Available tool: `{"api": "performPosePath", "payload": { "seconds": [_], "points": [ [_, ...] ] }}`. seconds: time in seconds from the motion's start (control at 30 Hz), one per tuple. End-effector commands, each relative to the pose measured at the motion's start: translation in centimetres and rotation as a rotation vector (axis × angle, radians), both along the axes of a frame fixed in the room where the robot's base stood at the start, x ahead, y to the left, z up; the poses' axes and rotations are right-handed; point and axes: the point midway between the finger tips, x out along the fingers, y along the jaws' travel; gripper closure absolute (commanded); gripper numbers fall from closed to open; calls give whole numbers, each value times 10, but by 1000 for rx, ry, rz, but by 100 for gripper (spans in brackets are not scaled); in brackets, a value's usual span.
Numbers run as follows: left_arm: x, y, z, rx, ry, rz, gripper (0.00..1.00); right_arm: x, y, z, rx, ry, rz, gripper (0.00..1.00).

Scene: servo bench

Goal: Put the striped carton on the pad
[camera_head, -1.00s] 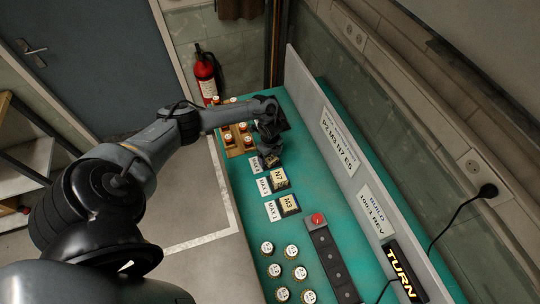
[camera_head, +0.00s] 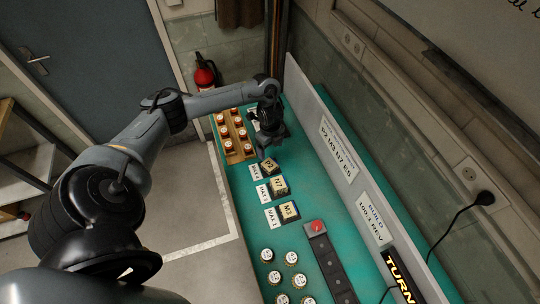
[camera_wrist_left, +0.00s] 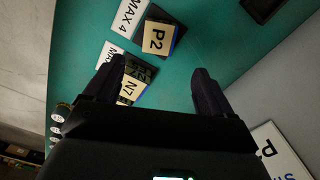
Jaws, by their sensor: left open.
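I cannot make out a striped carton or a pad named as such. Three tan-topped blocks with dark sides stand in a row on the green bench: P2 (camera_head: 268,166), N7 (camera_head: 279,186) and M3 (camera_head: 288,210). In the left wrist view, P2 (camera_wrist_left: 157,38) sits beyond the fingertips, and N7 (camera_wrist_left: 130,90) is partly hidden by a finger. My left gripper (camera_head: 265,153) is open and empty, just beyond P2 in the head view. Its two fingers also show in the left wrist view (camera_wrist_left: 160,72). My right gripper is not in view.
White MAX cards (camera_head: 272,217) lie beside the blocks. A wooden rack (camera_head: 234,137) of orange-topped pieces stands at the far left. Several round caps (camera_head: 267,255) and a dark strip with a red button (camera_head: 317,226) are at the near end. A grey panel (camera_head: 350,165) borders the bench's right.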

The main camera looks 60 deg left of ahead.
Motion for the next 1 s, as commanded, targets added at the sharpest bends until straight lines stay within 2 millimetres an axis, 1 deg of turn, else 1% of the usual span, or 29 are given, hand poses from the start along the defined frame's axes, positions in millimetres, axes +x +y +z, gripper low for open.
{"api": "performPosePath", "payload": {
  "seconds": [0.07,0.17,0.27,0.3,0.37,0.4,0.47,0.5,0.57,0.6,0.63,0.7,0.77,0.8,0.9,1.0],
  "points": [
    [2,-10,-2,-2,-12,-14,16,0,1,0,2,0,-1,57],
    [9,-40,-15,-10,-55,-49,16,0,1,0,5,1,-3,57],
    [17,-97,-36,-29,-143,-89,16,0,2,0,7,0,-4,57],
    [20,-128,-44,-45,-190,-97,16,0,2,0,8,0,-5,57],
    [20,-179,-52,-75,-272,-88,16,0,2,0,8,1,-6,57],
    [18,-212,-52,-98,-328,-60,16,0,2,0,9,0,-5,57],
    [11,-256,-45,-135,-402,13,16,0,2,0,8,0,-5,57],
    [4,-279,-37,-157,-440,80,16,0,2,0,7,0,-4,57],
    [-9,-303,-22,-186,-480,205,16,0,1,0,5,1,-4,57],
    [-19,-313,-11,-201,-493,299,16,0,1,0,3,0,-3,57],
    [-27,-317,-3,-209,-495,374,16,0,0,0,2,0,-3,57],
    [-49,-318,15,-220,-481,547,16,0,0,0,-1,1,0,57],
    [-69,-313,27,-223,-451,688,16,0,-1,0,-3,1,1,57],
    [-83,-309,34,-222,-426,776,16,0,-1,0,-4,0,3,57],
    [-114,-297,47,-216,-360,957,16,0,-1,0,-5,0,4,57],
    [-137,-288,55,-210,-305,1080,16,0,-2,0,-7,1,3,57]
  ]
}}
